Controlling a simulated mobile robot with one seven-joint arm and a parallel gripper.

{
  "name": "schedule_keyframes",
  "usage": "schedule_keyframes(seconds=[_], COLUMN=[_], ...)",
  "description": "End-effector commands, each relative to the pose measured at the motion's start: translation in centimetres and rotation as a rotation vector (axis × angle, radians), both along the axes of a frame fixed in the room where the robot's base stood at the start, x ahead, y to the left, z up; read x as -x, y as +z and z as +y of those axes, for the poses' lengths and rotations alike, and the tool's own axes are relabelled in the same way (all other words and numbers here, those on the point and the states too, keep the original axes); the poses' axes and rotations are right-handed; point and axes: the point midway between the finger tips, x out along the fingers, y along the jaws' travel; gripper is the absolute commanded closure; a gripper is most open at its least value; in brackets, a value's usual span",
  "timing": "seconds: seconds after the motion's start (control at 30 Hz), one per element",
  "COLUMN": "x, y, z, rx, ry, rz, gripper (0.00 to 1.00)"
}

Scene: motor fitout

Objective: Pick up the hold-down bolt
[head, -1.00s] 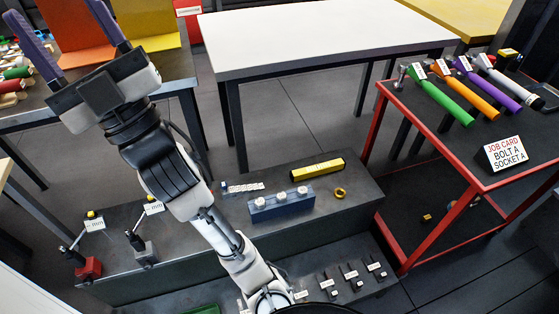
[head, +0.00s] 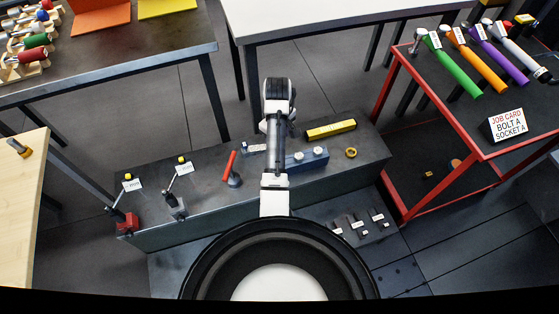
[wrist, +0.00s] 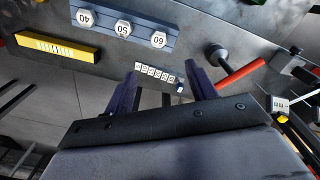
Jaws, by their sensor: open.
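My gripper (wrist: 161,90) is open and empty in the wrist view, its two dark purple fingers spread apart above the low dark bench. A row of small white lettered tiles (wrist: 155,72) shows between and beyond the fingers. In the head view my arm hides the fingers. A small bolt-like piece (head: 18,148), brownish with a grey end, lies on the pale wooden table (head: 20,195) at the far left; it may be the hold-down bolt, but it is too small to be sure. It does not show in the wrist view.
On the bench (head: 215,200) are a blue block (head: 308,160) with numbered white hexagons, a yellow bar (head: 331,130), a brass ring (head: 351,153) and a red-handled tool (head: 231,165). A red-framed cart (head: 470,140) with coloured-handled tools stands right. A white table (head: 340,20) is behind.

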Motion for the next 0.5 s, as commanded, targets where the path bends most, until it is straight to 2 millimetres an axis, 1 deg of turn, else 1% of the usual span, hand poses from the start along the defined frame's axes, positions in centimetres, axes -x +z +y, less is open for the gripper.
schedule_keyframes(seconds=[0.1, 0.27, 0.4, 0.5], x=[0.5, 0.4, 0.4, 0.4], y=[-1.5, -3.7, -6.3, -7.1], z=[-0.3, -0.3, -0.3, -0.3], rx=[-0.002, -0.001, -0.001, -0.001], ry=[0.000, 0.000, 0.000, -0.001], rz=[0.028, 0.025, 0.025, 0.026], gripper=[0.44, 0.44, 0.44, 0.44])
